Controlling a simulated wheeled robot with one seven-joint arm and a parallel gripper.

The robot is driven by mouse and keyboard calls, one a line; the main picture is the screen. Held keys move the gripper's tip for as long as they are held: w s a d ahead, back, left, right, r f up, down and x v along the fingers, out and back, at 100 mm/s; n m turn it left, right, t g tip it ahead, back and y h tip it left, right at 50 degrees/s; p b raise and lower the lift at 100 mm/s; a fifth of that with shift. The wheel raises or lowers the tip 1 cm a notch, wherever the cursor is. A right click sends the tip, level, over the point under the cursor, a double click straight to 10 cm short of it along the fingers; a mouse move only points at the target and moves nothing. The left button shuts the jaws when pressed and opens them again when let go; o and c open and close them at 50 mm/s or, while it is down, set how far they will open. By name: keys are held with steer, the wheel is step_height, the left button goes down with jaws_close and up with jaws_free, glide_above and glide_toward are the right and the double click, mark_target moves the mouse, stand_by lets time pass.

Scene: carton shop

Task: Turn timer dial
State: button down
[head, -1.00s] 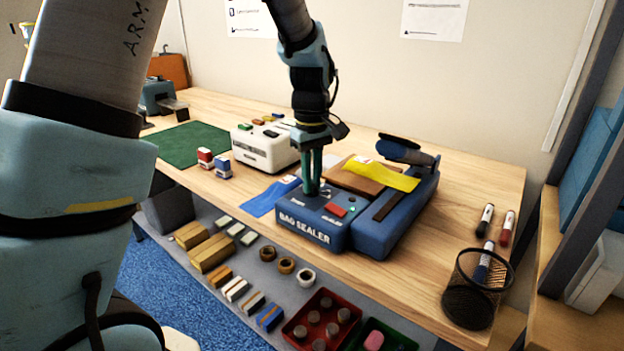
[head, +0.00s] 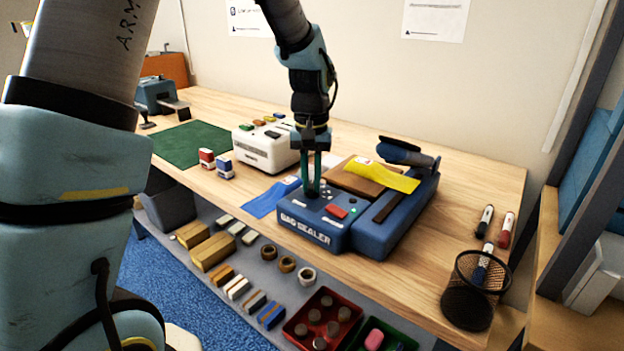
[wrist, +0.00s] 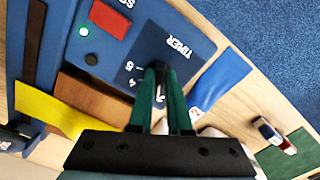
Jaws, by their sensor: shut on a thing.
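The blue bag sealer (head: 309,231) stands on the wooden table. Its top has a dark panel marked TIMER (wrist: 140,62) with numbers around the dial. The timer dial (wrist: 160,67) is mostly hidden between the fingertips. My gripper (head: 313,191) points down at the sealer's top and is shut on the dial; it also shows in the wrist view (wrist: 160,78). A red button (head: 336,210) and a lit green lamp (head: 352,211) sit beside the panel.
A blue bag (head: 268,200) lies left of the sealer. A white box (head: 262,148) stands behind it. The table's right part is clear up to the markers.

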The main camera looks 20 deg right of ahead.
mark_target(310, 184)
steer(key=m, duration=0.3)
steer(key=m+p, duration=0.1)
steer(key=m, duration=0.2)
steer(key=shift+w+a+r+m, duration=0.1)
steer(key=shift+w+m, duration=0.05)
steer(key=shift+m, duration=0.15)
steer(key=m+p, duration=0.2)
steer(key=m, duration=0.4)
steer(key=shift+w+p, duration=0.1)
steer(key=shift+p, duration=0.25)
steer(key=shift+m, duration=0.3)
steer(key=c, duration=0.9)
jaws_free()
steer(key=shift+o, duration=0.2)
step_height(310, 184, up, 11)
steer(key=b, duration=0.2)
steer(key=shift+f, duration=0.2)
